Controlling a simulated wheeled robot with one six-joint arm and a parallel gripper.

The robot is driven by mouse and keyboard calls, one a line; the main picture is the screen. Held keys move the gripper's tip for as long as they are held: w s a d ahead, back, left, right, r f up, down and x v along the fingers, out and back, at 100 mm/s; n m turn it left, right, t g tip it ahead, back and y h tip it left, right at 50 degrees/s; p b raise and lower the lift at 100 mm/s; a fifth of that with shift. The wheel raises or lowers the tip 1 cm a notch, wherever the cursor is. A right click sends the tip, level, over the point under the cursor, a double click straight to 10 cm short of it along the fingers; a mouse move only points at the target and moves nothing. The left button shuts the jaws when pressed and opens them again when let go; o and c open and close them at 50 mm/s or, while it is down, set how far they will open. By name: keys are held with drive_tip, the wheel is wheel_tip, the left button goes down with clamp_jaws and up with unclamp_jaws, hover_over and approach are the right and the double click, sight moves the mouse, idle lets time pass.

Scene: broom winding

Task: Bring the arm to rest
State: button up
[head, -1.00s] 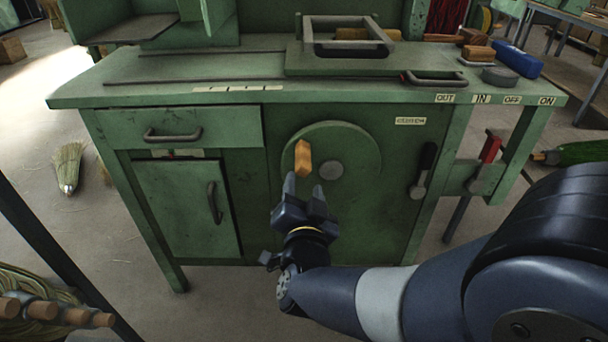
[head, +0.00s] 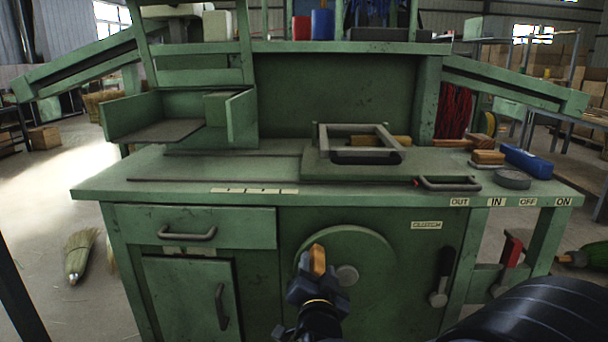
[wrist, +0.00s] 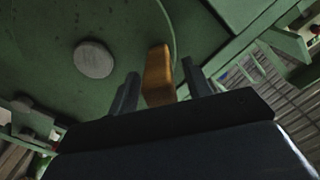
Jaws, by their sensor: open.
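My gripper (head: 316,282) is open at the front of the green bench. It is at an orange wooden handle (head: 317,260) on the round green wheel (head: 372,262). In the wrist view the handle (wrist: 158,75) appears between the two dark fingers (wrist: 160,92), with a gap on both sides. Whether a finger touches it I cannot tell. The wheel's grey hub (head: 347,275) is just right of the handle. My forearm is partly out of view at the bottom of the head view.
The green bench (head: 130,190) has a drawer and door on the left. A black-handled lever (head: 441,278) and a red-handled lever (head: 508,262) are on the right. A metal frame (head: 355,142) and a blue block (head: 527,162) are on top. A broom head (head: 78,255) lies on the floor left.

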drive_tip(key=shift+w, duration=1.2)
drive_tip(key=shift+a+f, duration=0.1)
